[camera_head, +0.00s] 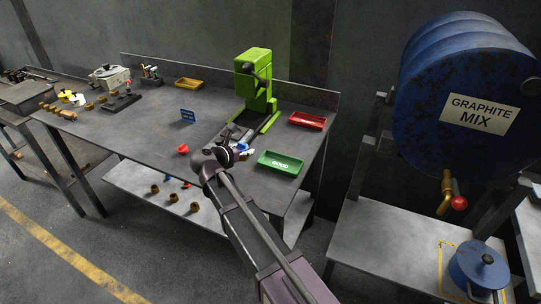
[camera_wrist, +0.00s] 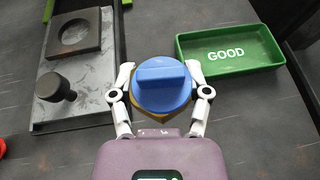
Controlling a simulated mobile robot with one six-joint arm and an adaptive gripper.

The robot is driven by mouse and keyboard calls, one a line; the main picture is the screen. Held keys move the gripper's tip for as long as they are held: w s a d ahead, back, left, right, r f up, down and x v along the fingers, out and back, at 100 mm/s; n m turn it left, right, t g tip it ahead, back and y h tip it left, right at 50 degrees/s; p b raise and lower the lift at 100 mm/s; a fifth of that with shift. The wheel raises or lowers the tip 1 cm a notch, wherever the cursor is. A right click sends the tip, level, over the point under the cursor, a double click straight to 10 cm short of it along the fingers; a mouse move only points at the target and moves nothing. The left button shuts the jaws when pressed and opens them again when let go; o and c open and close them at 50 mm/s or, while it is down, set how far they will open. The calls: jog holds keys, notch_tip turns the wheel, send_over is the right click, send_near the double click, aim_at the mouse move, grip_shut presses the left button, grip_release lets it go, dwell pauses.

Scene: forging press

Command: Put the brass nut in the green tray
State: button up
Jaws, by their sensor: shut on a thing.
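The brass nut (camera_wrist: 207,92) shows as a hexagonal edge under a round blue knobbed piece (camera_wrist: 163,92) in the wrist view. The blue piece covers most of it; whether it sits in the nut or only on it, I cannot tell. My gripper (camera_wrist: 161,80) is shut on the nut, one white finger on each side. In the head view my gripper (camera_head: 238,150) is over the front of the bench, just left of the green tray (camera_head: 279,170). The tray, marked GOOD, is empty and lies at the upper right in the wrist view (camera_wrist: 265,62).
A green press (camera_head: 258,85) stands behind my gripper; its dark base plate (camera_wrist: 85,110) lies left in the wrist view. A red tray (camera_head: 307,120) and a yellow tray (camera_head: 188,83) are further back. A red knobbed piece (camera_head: 183,149) stands left.

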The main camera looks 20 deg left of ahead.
send_over(272, 161)
jog(key=a, duration=0.1)
jog(key=shift+s+f+b, duration=0.25)
jog(key=shift+f+b, duration=0.1)
jog(key=shift+f, duration=0.05)
jog(key=shift+w+d+f, duration=0.1)
jog(key=shift+w+d, duration=0.25)
jog(key=shift+d, duration=0.15)
notch_tip(272, 161, down, 4)
jog(key=b, duration=0.3)
jog(key=shift+r+b, duration=0.25)
jog(key=shift+b, duration=0.1)
jog(key=shift+f, duration=0.1)
jog(key=o, duration=1.3)
jog(key=shift+r, duration=0.2)
